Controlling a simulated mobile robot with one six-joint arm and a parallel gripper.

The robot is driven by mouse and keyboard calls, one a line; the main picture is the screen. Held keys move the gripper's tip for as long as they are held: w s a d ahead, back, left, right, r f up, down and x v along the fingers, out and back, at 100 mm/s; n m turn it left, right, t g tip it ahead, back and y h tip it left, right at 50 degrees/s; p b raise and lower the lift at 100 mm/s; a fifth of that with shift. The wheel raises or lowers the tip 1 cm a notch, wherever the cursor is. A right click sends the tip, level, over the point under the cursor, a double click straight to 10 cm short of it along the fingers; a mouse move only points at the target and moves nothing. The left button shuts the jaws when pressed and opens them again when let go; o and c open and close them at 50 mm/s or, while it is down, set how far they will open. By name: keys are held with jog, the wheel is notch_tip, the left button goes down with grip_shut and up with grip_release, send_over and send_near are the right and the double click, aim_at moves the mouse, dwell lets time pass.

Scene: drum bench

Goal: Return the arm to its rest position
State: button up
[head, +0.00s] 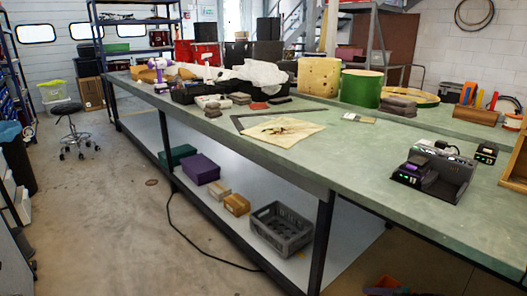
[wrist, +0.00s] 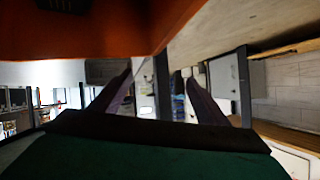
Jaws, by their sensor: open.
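My gripper (wrist: 160,82) shows in the wrist view, with its two dark fingers spread apart. Only distant, blurred background shows between the fingers, so it looks open and empty. It points out into the room rather than at a nearby object. A broad dark green and black surface fills the bottom of the wrist view. In the head view I cannot make out my arm or gripper with certainty.
A long green workbench (head: 440,200) carries a green drum (head: 360,87), a wooden drum shell (head: 318,78), a cloth (head: 282,131) and black chargers (head: 432,178). A grey crate (head: 281,230) stands on the lower shelf.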

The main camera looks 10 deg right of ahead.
jog(key=s+a+r+n+g+y+p, duration=0.15)
jog(key=a+g+p, duration=0.3)
jog(key=a, duration=0.95)
jog(key=s+a+n+g+p, duration=0.25)
jog(key=a+p, duration=0.25)
jog(key=a, duration=0.8)
jog(key=s+a+r+m+g+h+p, duration=0.1)
jog(key=s+a+g+h+p, duration=0.2)
jog(key=s+a+p, duration=0.45)
jog(key=s+a+m+g+h+p, duration=0.1)
jog(key=s+a+g+h+p, duration=0.3)
jog(key=s, duration=0.7)
jog(key=s+d+m+h, duration=0.4)
jog(key=s+d+m, duration=0.2)
jog(key=m, duration=0.3)
jog(key=shift+d, duration=0.35)
jog(key=shift+s+r, duration=0.1)
